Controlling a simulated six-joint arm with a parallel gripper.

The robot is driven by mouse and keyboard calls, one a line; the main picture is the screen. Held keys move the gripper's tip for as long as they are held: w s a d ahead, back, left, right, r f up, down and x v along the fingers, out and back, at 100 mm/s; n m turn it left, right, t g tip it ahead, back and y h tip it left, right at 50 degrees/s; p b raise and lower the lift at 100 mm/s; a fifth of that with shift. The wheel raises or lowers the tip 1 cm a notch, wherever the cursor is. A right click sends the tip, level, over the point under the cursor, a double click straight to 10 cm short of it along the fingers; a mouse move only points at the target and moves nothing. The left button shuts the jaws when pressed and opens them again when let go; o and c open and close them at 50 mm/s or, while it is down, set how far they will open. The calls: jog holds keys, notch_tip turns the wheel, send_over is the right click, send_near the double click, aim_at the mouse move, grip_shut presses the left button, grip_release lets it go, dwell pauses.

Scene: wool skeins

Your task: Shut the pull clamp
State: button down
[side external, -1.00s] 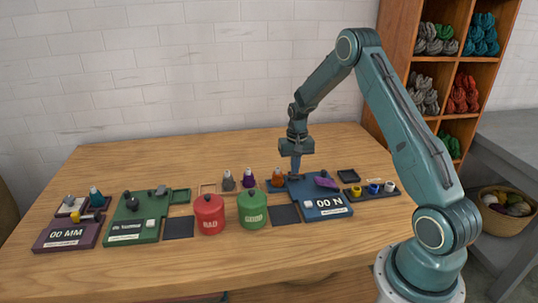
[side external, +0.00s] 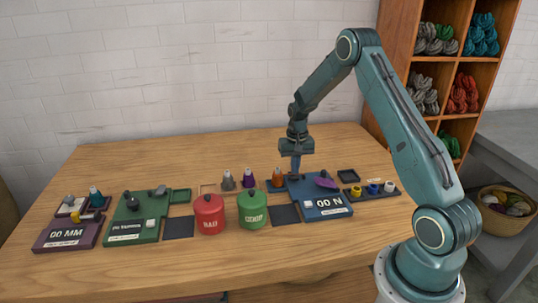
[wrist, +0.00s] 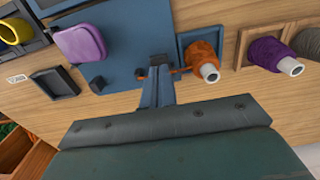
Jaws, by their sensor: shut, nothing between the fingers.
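The blue pull-test plate (side external: 318,205) lies on the table's right half, with a display reading 00 N. A purple rounded block (wrist: 82,42) sits on the plate; it also shows in the side view (side external: 326,182). A small dark block (wrist: 158,60), perhaps part of the pull clamp, is at the plate's edge. A short orange strand runs from it to the orange cone (wrist: 203,62). My gripper (wrist: 158,82) is shut and empty, pointing down at this dark block. Whether it touches the block, and how the clamp stands, I cannot tell.
Grey and purple (side external: 249,178) cones stand left of the orange one. Red (side external: 209,214) and green (side external: 252,209) canisters stand in front. A dark tray (side external: 372,190) with coloured rings is at right. Green (side external: 130,232) and purple (side external: 65,236) stations lie left. The back table is clear.

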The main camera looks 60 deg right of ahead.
aim_at(294, 177)
jog(key=shift+f, duration=1.1)
dwell(1.1)
jog(key=shift+r, duration=3.55)
jog(key=shift+r, duration=0.15)
jog(key=s+a+r+n+t, duration=0.15)
jog(key=s+a+r, duration=0.25)
jog(key=a+r, duration=0.5)
jog(key=s+a+r+n+t, duration=0.1)
jog(key=s+a+r+n, duration=0.25)
jog(key=a+r, duration=0.5)
jog(key=s+a+r+n+t, duration=0.1)
jog(key=s+a, duration=0.3)
jog(key=s, duration=0.5)
jog(key=s+a+r+n+t, duration=0.2)
jog(key=s+a+r+n, duration=0.1)
jog(key=s, duration=0.6)
jog(key=shift+a+r, duration=0.55)
jog(key=shift+a, duration=0.3)
